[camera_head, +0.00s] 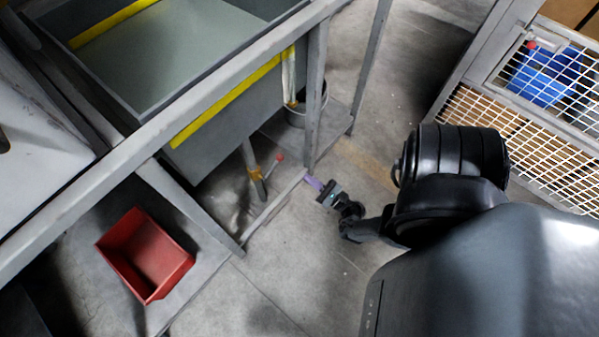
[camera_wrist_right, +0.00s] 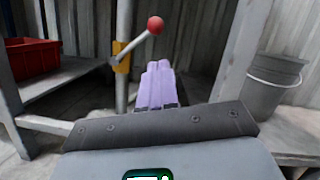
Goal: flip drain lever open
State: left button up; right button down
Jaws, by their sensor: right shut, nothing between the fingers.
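The drain lever is a thin metal rod with a red ball knob (camera_wrist_right: 155,25), on a vertical pipe (camera_wrist_right: 124,60) with a yellow-orange fitting (camera_wrist_right: 121,57). In the right wrist view the rod slants up and right from the fitting. In the head view the knob (camera_head: 279,158) shows small below the grey tank (camera_head: 205,150). My right gripper (camera_head: 313,182), with purple fingers, is shut and empty, to the right of and apart from the knob. In the right wrist view the fingers (camera_wrist_right: 157,84) point toward the lever, just below the knob. My left gripper is not in view.
A metal frame post (camera_head: 316,95) stands close to the gripper, with a low rail (camera_head: 272,208) beside it. A red bin (camera_head: 145,255) sits at lower left. A grey bucket (camera_wrist_right: 271,88) stands to the right. A mesh cage (camera_head: 520,140) is at the right.

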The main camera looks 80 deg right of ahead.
jog(key=shift+b+v, duration=0.35)
jog(key=shift+v, duration=1.7)
jog(key=shift+w, duration=0.15)
